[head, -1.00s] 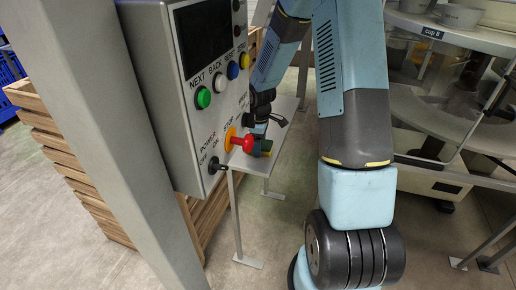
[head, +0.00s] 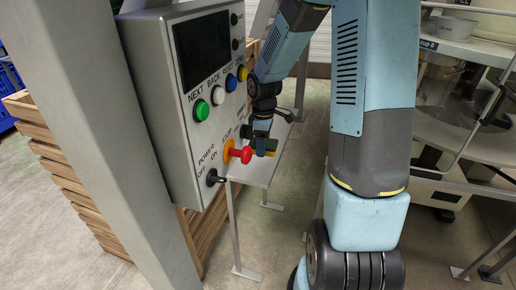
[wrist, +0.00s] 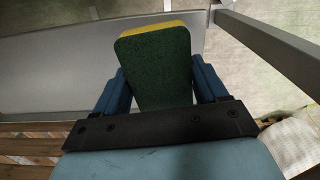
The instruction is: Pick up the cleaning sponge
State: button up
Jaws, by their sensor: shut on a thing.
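The cleaning sponge (wrist: 158,68) has a dark green face and a yellow edge. In the wrist view it stands between the blue fingers of my gripper (wrist: 160,88), which is shut on it. In the head view my gripper (head: 262,138) is just behind the red stop button, and the sponge (head: 271,147) shows only as a small green and yellow patch. The small grey table (head: 258,172) is below it. I cannot tell how far the sponge is above the table top.
A control box (head: 190,95) on a grey post (head: 95,130) stands close on the left, its red stop button (head: 241,154) sticking out near my gripper. A slatted wooden crate (head: 62,165) is behind the post. A round machine (head: 465,85) stands at the right.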

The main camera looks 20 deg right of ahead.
jog(key=s+r, duration=0.4)
jog(key=s, duration=0.5)
jog(key=shift+s+d+r, duration=0.25)
jog(key=shift+d, duration=0.2)
